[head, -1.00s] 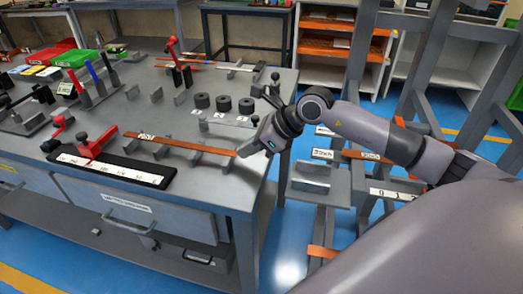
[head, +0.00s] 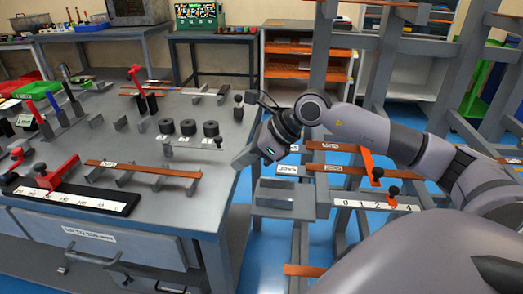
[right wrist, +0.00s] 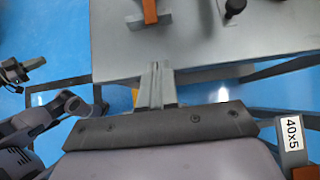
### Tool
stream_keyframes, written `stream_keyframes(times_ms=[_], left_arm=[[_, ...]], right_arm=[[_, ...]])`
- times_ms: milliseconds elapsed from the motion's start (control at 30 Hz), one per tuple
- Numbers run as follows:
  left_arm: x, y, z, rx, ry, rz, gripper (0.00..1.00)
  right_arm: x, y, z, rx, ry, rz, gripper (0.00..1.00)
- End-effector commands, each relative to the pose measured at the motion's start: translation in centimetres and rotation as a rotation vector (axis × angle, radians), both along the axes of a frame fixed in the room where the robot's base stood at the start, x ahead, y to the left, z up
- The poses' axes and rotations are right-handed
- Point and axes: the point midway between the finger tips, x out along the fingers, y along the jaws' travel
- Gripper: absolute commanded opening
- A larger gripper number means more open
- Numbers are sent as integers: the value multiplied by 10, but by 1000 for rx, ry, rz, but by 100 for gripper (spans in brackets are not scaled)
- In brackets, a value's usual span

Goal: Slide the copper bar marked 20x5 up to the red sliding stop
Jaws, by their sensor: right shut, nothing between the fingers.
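A copper bar (head: 150,170) lies across several grey supports near the bench's front right; I cannot read its small white label. Its right end (right wrist: 150,12) shows at the top of the right wrist view. The red sliding stop (head: 58,173) sits on the black scale rail, left of the bar, with a gap between them. My right gripper (head: 242,160) is shut and empty, right of the bar's end and apart from it. Its fingers also show in the right wrist view (right wrist: 156,88). A dark shape at that view's left may be my left gripper; its jaws are unclear.
A grey rack (head: 285,200) with more copper bars is right of the bench; one label there reads 40x5 (right wrist: 292,132). A gap of blue floor separates them.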

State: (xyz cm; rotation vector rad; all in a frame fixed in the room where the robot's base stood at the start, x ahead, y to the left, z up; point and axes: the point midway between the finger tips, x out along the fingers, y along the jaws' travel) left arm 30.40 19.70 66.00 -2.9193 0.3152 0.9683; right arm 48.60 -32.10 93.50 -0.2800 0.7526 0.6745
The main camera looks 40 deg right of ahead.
Motion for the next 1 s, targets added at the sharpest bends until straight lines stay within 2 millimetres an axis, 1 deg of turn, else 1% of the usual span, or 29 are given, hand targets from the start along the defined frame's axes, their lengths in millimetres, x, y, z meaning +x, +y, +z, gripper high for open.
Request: stream_keyframes(times_ms=[33,100,333,500,767,800,867,900,933,967,1000], left_arm=[[1,0,-1,-1,-4,0,0],[2,0,-2,-2,-4,1,0],[1,0,-7,-2,1,0,0],[2,1,-7,-2,2,0,0],[2,1,-7,-1,2,1,0],[2,1,-7,-1,2,1,0],[2,1,-7,0,2,1,0],[2,1,-7,0,2,1,0],[2,1,-7,0,2,1,0],[2,1,-7,0,2,1,0],[1,1,-6,0,2,1,0]], right_arm=[[-5,-6,4,-4,2,-2,0],[-11,-10,12,-4,0,-1,0],[-23,-20,29,-1,1,-1,0],[-27,-23,35,0,0,0,0],[-27,-23,36,1,0,1,0],[-27,-23,36,1,0,1,6],[-27,-23,35,2,1,1,26],[-27,-22,35,4,3,1,39],[-26,-21,35,6,5,2,49],[-26,-20,34,8,9,4,51],[-25,-19,33,13,15,6,51]])
